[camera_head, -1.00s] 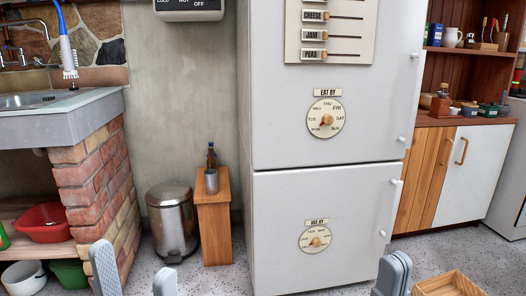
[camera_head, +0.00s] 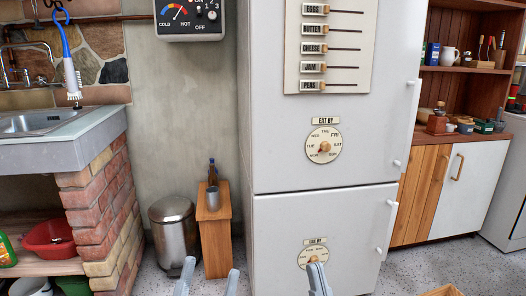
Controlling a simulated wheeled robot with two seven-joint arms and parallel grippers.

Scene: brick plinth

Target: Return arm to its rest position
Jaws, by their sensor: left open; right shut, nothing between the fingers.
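My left gripper (camera_head: 208,280) shows at the bottom edge of the head view, with its two grey fingers apart and nothing between them. It is in front of the small wooden stand and the pedal bin. My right gripper (camera_head: 318,279) shows at the bottom, right of the left one, in front of the fridge's lower door. Its fingers are together and hold nothing. It overlaps the lower part of the "use by" dial (camera_head: 313,254) in the picture. The rest of both arms is out of view.
A white fridge (camera_head: 280,150) stands in the middle. A steel pedal bin (camera_head: 174,235) and a wooden stand (camera_head: 216,248) with a bottle and a metal cup are left of it. A brick plinth (camera_head: 95,215) carries the sink. A wooden crate (camera_head: 442,291) is at the bottom right.

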